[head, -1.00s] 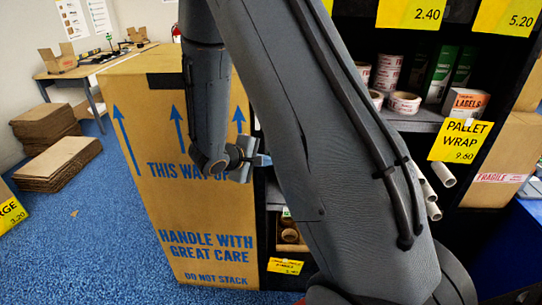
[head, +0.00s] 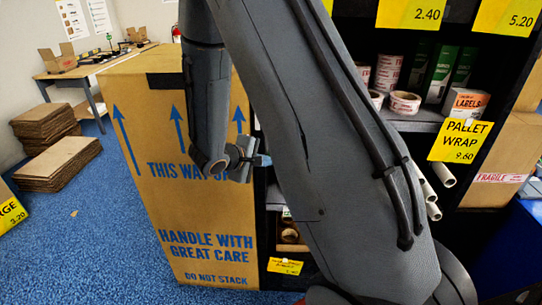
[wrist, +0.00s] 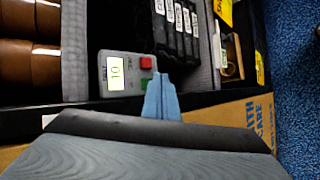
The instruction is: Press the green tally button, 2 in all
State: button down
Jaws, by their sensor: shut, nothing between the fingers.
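A small grey tally counter (wrist: 110,88) sits at the shelf's edge in the wrist view. Its lit display (wrist: 117,72) shows sideways digits that look like 10. A red button (wrist: 146,63) is on its right side. In the head view my gripper (head: 263,160) points into the dark shelf opening; the counter is not visible there.
Brown rolls (wrist: 30,62) lie left of the counter, and a row of black labelled items (wrist: 178,28) stands behind it. In the head view a tall carton (head: 190,205) stands left of the shelf. Tape rolls (head: 404,102) sit on an upper shelf.

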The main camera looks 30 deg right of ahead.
jog(key=shift+w+d, duration=0.1)
jog(key=shift+w, duration=0.05)
jog(key=shift+w+d+b, duration=0.15)
jog(key=shift+w+b, duration=0.05)
jog(key=shift+b, duration=0.2)
jog(key=shift+w+d+b, duration=0.25)
jog(key=shift+w+b, duration=0.05)
jog(key=shift+w, duration=0.1)
dwell(0.8)
jog(key=shift+s+a, duration=0.1)
dwell(0.3)
jog(key=shift+s+a, duration=0.4)
jog(key=shift+s, duration=0.25)
jog(key=shift+s+a+b, duration=0.3)
jog(key=shift+s+a, duration=0.4)
jog(key=shift+s, duration=0.35)
jog(key=shift+s+a+b, duration=0.3)
jog(key=shift+s+a, duration=0.4)
jog(key=shift+s, duration=0.3)
